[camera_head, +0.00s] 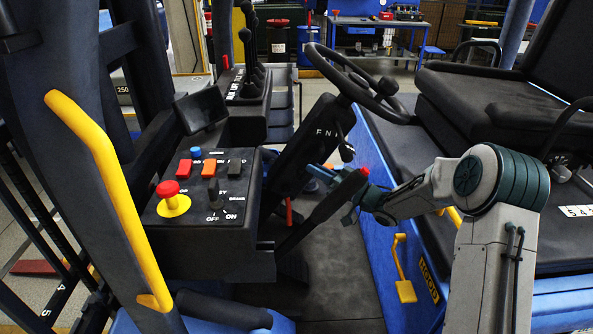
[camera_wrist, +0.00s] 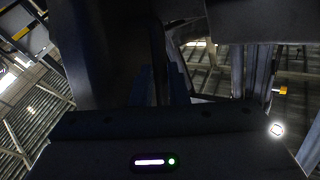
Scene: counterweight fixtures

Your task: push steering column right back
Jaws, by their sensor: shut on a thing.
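The steering column (camera_head: 312,135) is a dark slanted post marked with F, N and other letters. It rises from the floor area behind the console to the black steering wheel (camera_head: 357,84), and leans to the right. My gripper (camera_head: 336,192) reaches in from the right, below the wheel. Its blue fingers lie on either side of a dark slanted lever with a red tip (camera_head: 318,213), and look shut on it. The lever is beside the column's lower part. In the wrist view, the fingers (camera_wrist: 160,88) have a dark bar between them; the exact contact is too dark to make out.
A console (camera_head: 215,232) with a red stop button, switches and a key stands left of the column. A yellow grab rail (camera_head: 105,190) is at the far left. The black seat (camera_head: 505,115) is on the right.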

